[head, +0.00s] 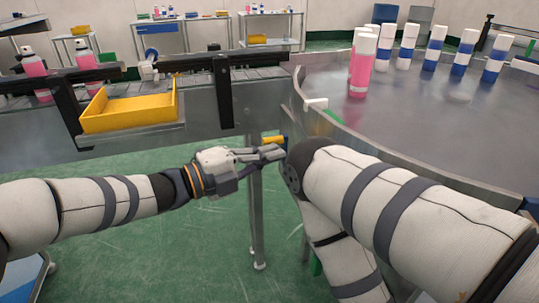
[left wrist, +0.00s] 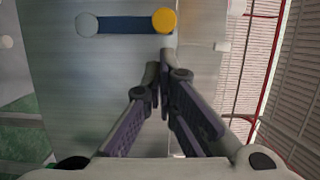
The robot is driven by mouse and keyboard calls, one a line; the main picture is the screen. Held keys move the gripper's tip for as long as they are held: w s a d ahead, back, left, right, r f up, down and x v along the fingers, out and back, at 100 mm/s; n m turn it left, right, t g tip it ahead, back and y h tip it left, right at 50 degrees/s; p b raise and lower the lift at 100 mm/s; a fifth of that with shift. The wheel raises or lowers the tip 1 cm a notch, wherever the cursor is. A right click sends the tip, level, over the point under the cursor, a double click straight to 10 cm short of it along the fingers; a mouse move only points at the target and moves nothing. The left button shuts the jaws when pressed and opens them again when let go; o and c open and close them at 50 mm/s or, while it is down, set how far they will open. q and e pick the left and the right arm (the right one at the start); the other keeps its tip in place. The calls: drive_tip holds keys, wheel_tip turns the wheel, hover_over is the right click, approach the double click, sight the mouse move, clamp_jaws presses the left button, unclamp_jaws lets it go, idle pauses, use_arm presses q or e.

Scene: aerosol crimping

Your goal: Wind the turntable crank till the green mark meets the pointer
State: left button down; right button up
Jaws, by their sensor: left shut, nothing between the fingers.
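The crank shows in the left wrist view as a blue bar (left wrist: 122,25) with a round yellow knob (left wrist: 163,20) on a grey metal face. In the head view the yellow knob (head: 272,140) sticks out below the turntable (head: 420,120). My left gripper (head: 272,153) is shut and empty, just below the knob. In the left wrist view its fingertips (left wrist: 160,75) are together, apart from the knob. A green mark (head: 334,116) lies on the turntable's near left rim. A pale block (head: 316,102) close to it may be the pointer. My right gripper is out of view.
Several blue-and-white cans (head: 465,52) and pink cans (head: 361,65) stand on the turntable. A yellow tray (head: 130,108) hangs at the conveyor (head: 200,98) on the left. A metal leg (head: 257,215) stands below my left gripper. My right arm crosses the turntable's front.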

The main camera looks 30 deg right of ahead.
use_arm(q)
drive_tip(key=a, duration=1.2)
idle(0.4)
